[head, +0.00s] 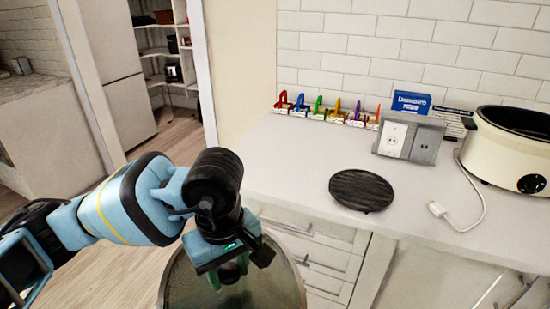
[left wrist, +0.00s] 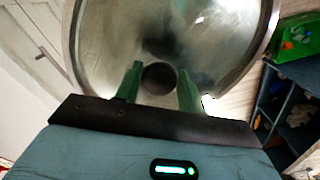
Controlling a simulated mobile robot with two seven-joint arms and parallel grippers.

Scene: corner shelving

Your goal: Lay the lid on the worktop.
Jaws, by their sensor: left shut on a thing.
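The lid (head: 285,283) is a large round pane of clear glass with a metal rim, low in the head view and cut off by the bottom edge. My left gripper (head: 232,272) is shut on the lid's dark round knob (left wrist: 158,77); in the left wrist view the green fingers stand on either side of it. The lid hangs in front of the drawers, beside the front edge of the white worktop (head: 300,160), not over its middle. My right gripper is not in view.
A black ribbed round mat (head: 361,190) lies on the worktop. A cream cooker (head: 510,158), open on top, stands right, with a white plug and cord (head: 438,209). A grey socket box (head: 410,138), blue box (head: 411,102) and coloured padlocks (head: 319,108) line the back. The left worktop is clear.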

